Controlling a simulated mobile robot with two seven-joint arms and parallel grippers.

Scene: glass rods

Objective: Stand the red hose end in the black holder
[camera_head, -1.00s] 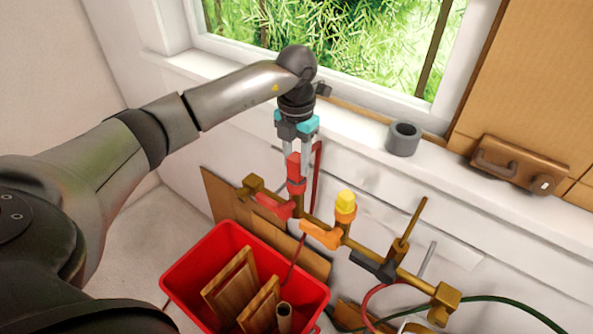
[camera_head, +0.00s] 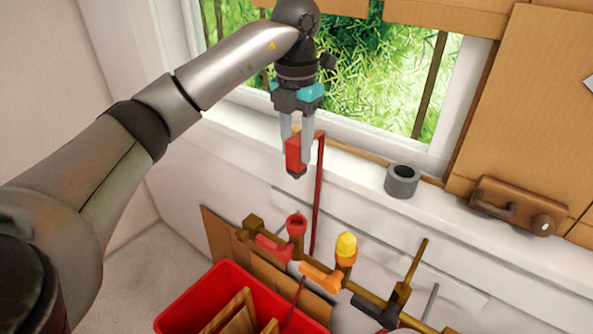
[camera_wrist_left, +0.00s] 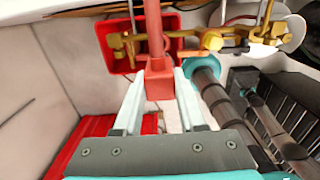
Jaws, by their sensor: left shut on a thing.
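The red hose end (camera_head: 296,157) is a red block with a dark lower tip. My left gripper (camera_head: 297,140) is shut on it, pointing down, and holds it in the air above the brass pipe, in front of the window sill. The hose end also shows between the fingers in the left wrist view (camera_wrist_left: 158,84). A red hose (camera_head: 318,195) hangs from its top. The black holder (camera_head: 402,181), a dark grey open-topped cup, stands upright and empty-looking on the sill, right of the gripper.
The brass pipe (camera_head: 327,275) carries an open red socket (camera_head: 297,226), a yellow-capped fitting (camera_head: 346,247) and coloured valve handles. A red bin (camera_head: 190,310) stands below. A brown latch box (camera_head: 513,207) sits right of the holder. The sill between hose end and holder looks clear.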

